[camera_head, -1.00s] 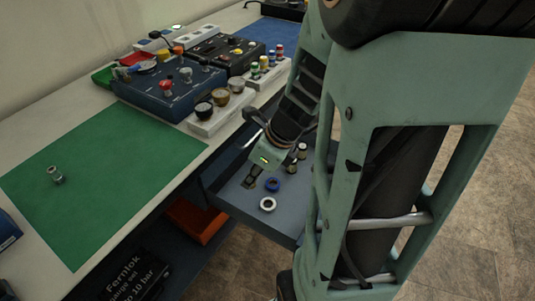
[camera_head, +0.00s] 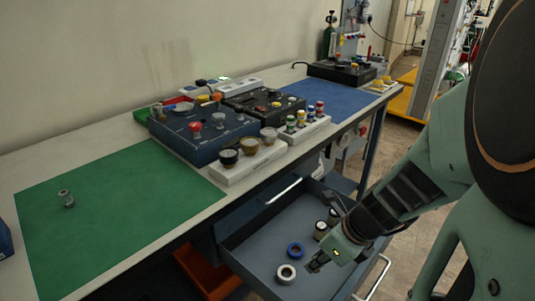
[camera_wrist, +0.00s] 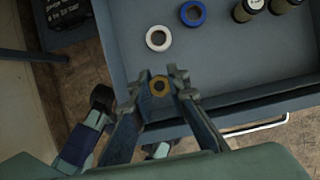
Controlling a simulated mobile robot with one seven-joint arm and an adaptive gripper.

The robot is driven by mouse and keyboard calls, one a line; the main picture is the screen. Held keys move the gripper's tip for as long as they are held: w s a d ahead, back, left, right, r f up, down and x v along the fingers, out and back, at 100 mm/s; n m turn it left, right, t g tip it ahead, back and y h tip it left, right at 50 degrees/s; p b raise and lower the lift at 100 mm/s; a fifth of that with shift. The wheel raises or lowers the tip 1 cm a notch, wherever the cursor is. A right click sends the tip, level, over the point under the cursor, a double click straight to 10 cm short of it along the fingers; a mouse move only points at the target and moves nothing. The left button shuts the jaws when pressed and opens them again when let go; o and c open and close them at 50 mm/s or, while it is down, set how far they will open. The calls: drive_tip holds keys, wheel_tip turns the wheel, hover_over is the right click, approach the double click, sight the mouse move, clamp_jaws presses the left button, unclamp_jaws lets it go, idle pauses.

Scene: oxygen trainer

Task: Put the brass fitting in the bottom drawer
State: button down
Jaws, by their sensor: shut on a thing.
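The brass fitting (camera_wrist: 160,86) shows as a small brass ring between the fingertips of my gripper (camera_wrist: 155,84) in the wrist view. My gripper is shut on it. In the head view my gripper (camera_head: 318,266) hangs over the front part of the open drawer (camera_head: 250,240), right of the white ring; the fitting cannot be made out there. In the wrist view the fitting appears over the drawer floor (camera_wrist: 240,60) near its front wall. I cannot tell its height above the floor.
In the drawer are a white ring (camera_head: 286,273), a blue ring (camera_head: 295,250) and dark cylinders with pale tops (camera_head: 321,230). The drawer handle (camera_head: 372,278) sticks out in front. An orange bin (camera_head: 205,275) is below the bench.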

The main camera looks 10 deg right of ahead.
drive_tip(key=w+d+f+b, duration=0.1)
drive_tip(key=w+d+f, duration=0.1)
drive_tip(key=w, duration=0.1)
drive_tip(key=w+d+f+b, duration=0.2)
drive_tip(key=w+d+f, duration=0.1)
drive_tip(key=w+d+f+b, duration=0.2)
drive_tip(key=w+f, duration=0.1)
drive_tip(key=shift+d+f, duration=0.2)
drive_tip(key=shift+d, duration=0.1)
drive_tip(key=shift+w+d+f+b, duration=0.25)
drive_tip(key=shift+f+b, duration=0.1)
drive_tip(key=shift+f, duration=0.1)
drive_tip(key=shift+w+f+b, duration=0.1)
drive_tip(key=shift+f+b, duration=0.6)
drive_tip(key=shift+f, duration=0.85)
drive_tip(key=shift+f, duration=0.2)
drive_tip(key=c, duration=1.8)
unclamp_jaws()
drive_tip(key=shift+c, duration=0.2)
drive_tip(key=shift+r, duration=0.1)
